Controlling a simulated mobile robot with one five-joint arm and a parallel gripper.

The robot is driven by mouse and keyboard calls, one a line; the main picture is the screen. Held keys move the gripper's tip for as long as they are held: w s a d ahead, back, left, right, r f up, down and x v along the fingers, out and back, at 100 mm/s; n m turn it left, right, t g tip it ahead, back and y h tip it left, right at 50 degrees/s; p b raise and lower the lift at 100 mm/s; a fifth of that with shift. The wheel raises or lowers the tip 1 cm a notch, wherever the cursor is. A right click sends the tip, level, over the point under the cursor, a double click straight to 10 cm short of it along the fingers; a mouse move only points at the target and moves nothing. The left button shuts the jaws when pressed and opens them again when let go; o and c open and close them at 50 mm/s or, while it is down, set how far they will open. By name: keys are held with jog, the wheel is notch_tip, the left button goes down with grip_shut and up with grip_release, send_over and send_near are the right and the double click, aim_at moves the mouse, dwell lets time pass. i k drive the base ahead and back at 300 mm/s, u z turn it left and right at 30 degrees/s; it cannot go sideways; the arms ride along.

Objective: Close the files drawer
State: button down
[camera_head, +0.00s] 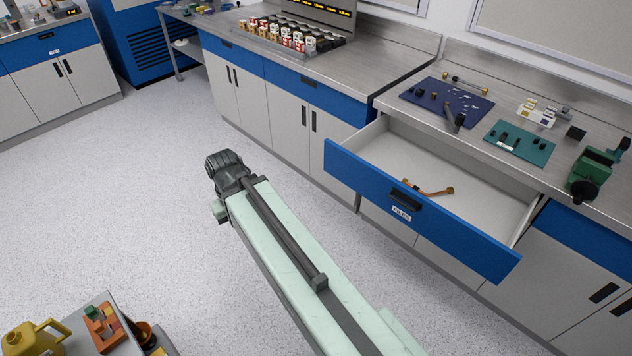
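The files drawer (460,242) is pulled well out of the right-hand counter. It has a blue front with a dark handle (405,199) and a small white label below it. Inside the drawer lies an orange-brown tool (428,190), close behind the front. My gripper (225,162) is at the end of my pale green arm, over the floor to the left of the drawer and apart from it. Its dark end points away, and whether its fingers are open or shut does not show.
The counter top holds a dark blue mat (447,101), a teal mat (519,143) and a green vise (596,170). A cart (110,320) with a yellow can (35,338) stands at the lower left. The speckled floor left of the drawer is clear.

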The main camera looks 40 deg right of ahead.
aim_at(479, 224)
jog(key=u, duration=1.5)
jog(key=k, duration=0.65)
jog(key=z, duration=0.8)
jog(key=i, duration=1)
jog(key=u, duration=0.05)
